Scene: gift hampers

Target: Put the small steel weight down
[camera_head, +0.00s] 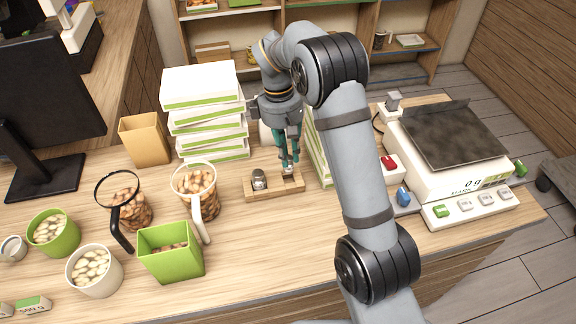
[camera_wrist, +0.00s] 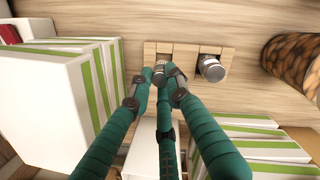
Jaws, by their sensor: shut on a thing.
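The small steel weight (camera_wrist: 159,68) is between my gripper's fingertips in the wrist view. My gripper (camera_head: 289,164) points down over the right end of a wooden weight holder (camera_head: 276,194) and is shut on the small weight. The weight is at or just above the holder's right recess; I cannot tell whether it touches the bottom. A larger steel weight (camera_head: 259,178) stands in the holder's other recess. It also shows in the wrist view (camera_wrist: 211,68), beside the fingers. The fingers partly hide the small weight.
Stacked white-and-green boxes (camera_head: 200,88) stand behind the holder, and more boxes (camera_head: 318,145) stand close to the right of my gripper. A scale (camera_head: 450,180) reading 0 g is further right. A scoop of nuts (camera_head: 196,190) is left of the holder.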

